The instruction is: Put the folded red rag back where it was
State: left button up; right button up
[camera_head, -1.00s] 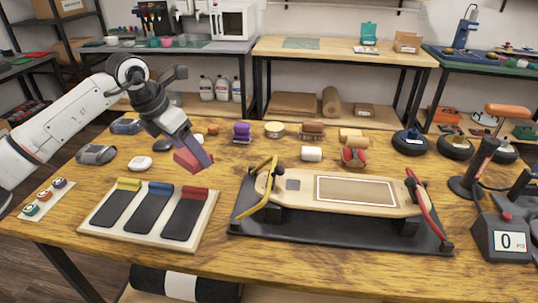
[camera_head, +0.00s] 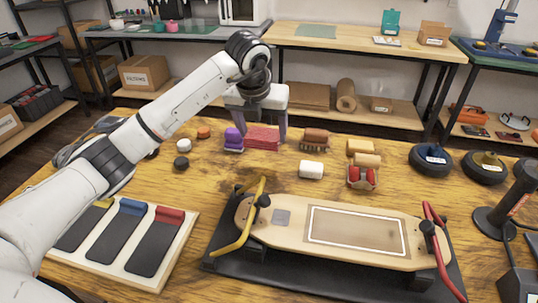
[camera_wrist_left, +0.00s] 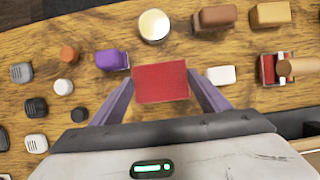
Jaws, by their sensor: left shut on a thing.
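The folded red rag (camera_head: 262,138) is a flat red block between the fingers of my left gripper (camera_head: 256,134), at the back of the wooden table. The left wrist view shows the rag (camera_wrist_left: 160,82) held level, with a finger against each side. The rag is low over the tabletop; I cannot tell whether it touches the wood. A purple object (camera_head: 233,139) stands close on its left, and a brown brush (camera_head: 314,139) is to its right. My right gripper is not in view.
A round tin (camera_wrist_left: 153,25) stands just beyond the rag. A white block (camera_head: 311,169) is to the right and nearer. The skateboard deck (camera_head: 270,232) on its black stand fills the front middle. A board with three dark strips (camera_head: 157,282) lies at front left.

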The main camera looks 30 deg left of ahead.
aim_at(262, 146)
pick_arm(q)
jog(key=f, duration=0.4)
jog(key=shift+s+f, duration=0.25)
jog(key=shift+f, duration=0.1)
notch_tip(262, 146, down, 3)
jog(key=shift+f, duration=0.25)
jog(key=o, duration=1)
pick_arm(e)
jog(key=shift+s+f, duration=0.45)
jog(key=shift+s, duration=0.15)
